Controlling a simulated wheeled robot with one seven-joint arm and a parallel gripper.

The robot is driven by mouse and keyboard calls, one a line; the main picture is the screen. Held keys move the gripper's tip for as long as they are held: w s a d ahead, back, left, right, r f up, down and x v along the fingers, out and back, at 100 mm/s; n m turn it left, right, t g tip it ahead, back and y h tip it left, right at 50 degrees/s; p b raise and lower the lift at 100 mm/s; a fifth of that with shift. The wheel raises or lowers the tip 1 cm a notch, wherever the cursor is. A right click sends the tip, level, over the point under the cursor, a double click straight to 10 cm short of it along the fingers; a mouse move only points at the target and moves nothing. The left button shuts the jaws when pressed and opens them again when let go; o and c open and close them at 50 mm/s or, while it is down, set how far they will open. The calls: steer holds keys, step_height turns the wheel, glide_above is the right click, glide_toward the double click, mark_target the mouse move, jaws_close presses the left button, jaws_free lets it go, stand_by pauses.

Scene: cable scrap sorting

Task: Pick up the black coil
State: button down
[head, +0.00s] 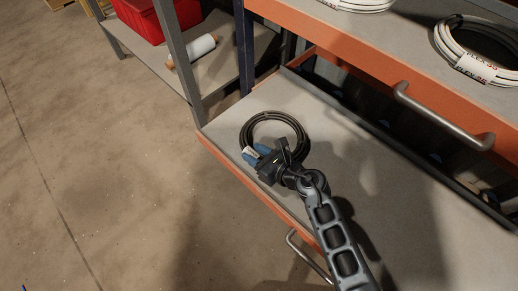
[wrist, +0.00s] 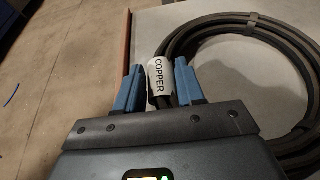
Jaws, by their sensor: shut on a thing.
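The black coil (head: 300,132) lies on the grey lower shelf in the head view, near the shelf's left front corner. It also shows in the wrist view (wrist: 215,37), with a white label reading COPPER (wrist: 159,75) around its near strands. My gripper (head: 258,155) is at the coil's near left side. Its blue fingers (wrist: 158,88) stand on either side of the labelled strands and are shut on them. The coil appears to rest on or just above the shelf; I cannot tell which. The gripper body hides part of the coil's near side.
The grey lower shelf (head: 395,205) has an orange edge and a metal handle (head: 308,258) in front. An orange upper shelf (head: 405,50) holds white coils (head: 478,65). A red bin (head: 140,20) and a white roll (head: 203,45) are at the back left. Open floor lies left.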

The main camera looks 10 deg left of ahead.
steer(key=r+p, duration=0.1)
steer(key=r, duration=0.1)
steer(key=d+r+p, duration=0.1)
steer(key=r+p, duration=0.1)
steer(key=shift+s+r, duration=0.1)
steer(key=shift+r, duration=0.25)
steer(key=s+d+r+p, duration=0.4)
steer(key=d+r, duration=0.2)
steer(key=d, duration=0.4)
steer(key=shift+p, duration=0.4)
